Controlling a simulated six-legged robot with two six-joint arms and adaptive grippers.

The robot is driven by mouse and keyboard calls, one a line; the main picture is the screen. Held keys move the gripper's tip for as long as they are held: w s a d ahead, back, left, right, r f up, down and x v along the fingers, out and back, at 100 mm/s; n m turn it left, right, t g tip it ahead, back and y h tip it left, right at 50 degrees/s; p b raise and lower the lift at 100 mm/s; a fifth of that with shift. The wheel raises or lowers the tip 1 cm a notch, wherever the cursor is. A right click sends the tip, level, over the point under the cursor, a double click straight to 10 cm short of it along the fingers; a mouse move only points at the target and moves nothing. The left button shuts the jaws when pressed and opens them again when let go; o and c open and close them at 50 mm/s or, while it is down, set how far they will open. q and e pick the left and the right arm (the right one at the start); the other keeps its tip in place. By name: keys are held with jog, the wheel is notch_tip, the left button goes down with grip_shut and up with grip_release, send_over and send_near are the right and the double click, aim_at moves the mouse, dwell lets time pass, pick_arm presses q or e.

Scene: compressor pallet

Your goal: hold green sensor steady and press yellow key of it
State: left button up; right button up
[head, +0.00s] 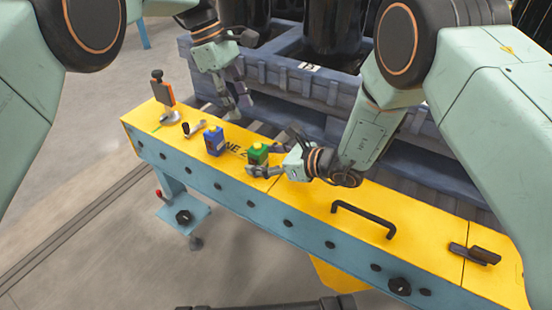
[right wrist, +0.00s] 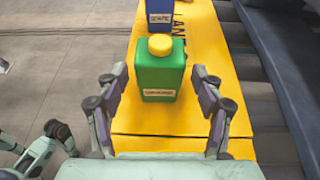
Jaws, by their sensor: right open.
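The green sensor (head: 258,156) stands upright on the yellow bench top, with its yellow key (head: 257,146) facing up. In the right wrist view the green sensor (right wrist: 160,78) shows a label on its near face, and its round yellow key (right wrist: 160,44) is uncovered. My right gripper (head: 263,158) is open, with one finger on each side of the sensor; in the right wrist view its fingers (right wrist: 160,75) show gaps to the sensor's sides. My left gripper (head: 240,112) hangs behind and above the bench, apart from the sensor; its finger opening is unclear.
A blue sensor (head: 214,141) stands just left of the green one. An orange upright device (head: 163,94) and a small metal part (head: 194,129) are farther left. A black handle (head: 363,219) and a latch (head: 475,253) lie right. A grey-blue crate (head: 299,82) stands behind.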

jog(key=shift+x, duration=0.9)
jog(key=c, duration=1.3)
pick_arm(q)
grip_shut()
pick_arm(e)
jog(key=shift+c, duration=0.3)
